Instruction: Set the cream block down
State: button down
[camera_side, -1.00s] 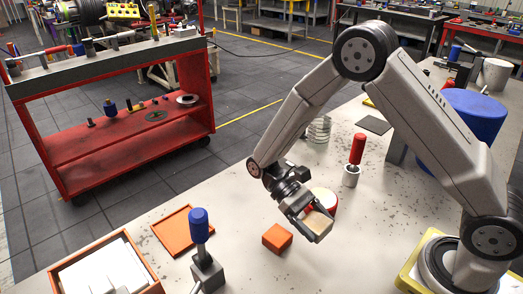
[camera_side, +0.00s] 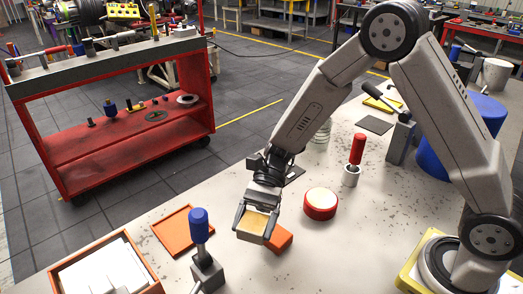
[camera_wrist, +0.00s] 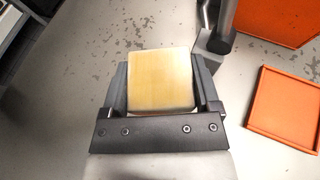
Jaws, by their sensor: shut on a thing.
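The cream block (camera_side: 252,222) is held between the two dark fingers of my gripper (camera_side: 256,229), which is shut on it. In the wrist view the block (camera_wrist: 160,80) fills the space between the fingers of my gripper (camera_wrist: 163,85), its flat tan top facing the camera. In the side view the gripper points down over the pale table, left of a red round piece and partly in front of an orange block (camera_side: 282,238). I cannot tell exactly how far the block is above the table.
A shallow orange tray (camera_side: 168,238) lies to the left, also in the wrist view (camera_wrist: 252,125). A blue-handled tool on a grey base (camera_side: 207,272) stands nearby. The red round piece (camera_side: 320,211) and a red-handled tool (camera_side: 356,151) are right. An orange-rimmed box (camera_side: 152,288) is front left.

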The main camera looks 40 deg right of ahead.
jog(key=w+a+r+m+t+y, duration=0.1)
jog(key=w+a+r+m+t, duration=0.1)
jog(key=w+m+t, duration=0.3)
jog(key=shift+w+r+t+y, duration=0.3)
jog(key=shift+w+r+t, duration=0.2)
jog(key=shift+w+r, duration=0.1)
send_over(183, 229)
jog(key=f, duration=0.5)
jog(key=s+f, duration=0.1)
jog(key=f, duration=0.2)
jog(key=shift+d+f, duration=0.2)
jog(key=shift+f, duration=0.05)
jog(key=shift+w+a+f, duration=0.15)
jog(key=shift+w+f, duration=0.3)
jog(key=shift+f, duration=0.1)
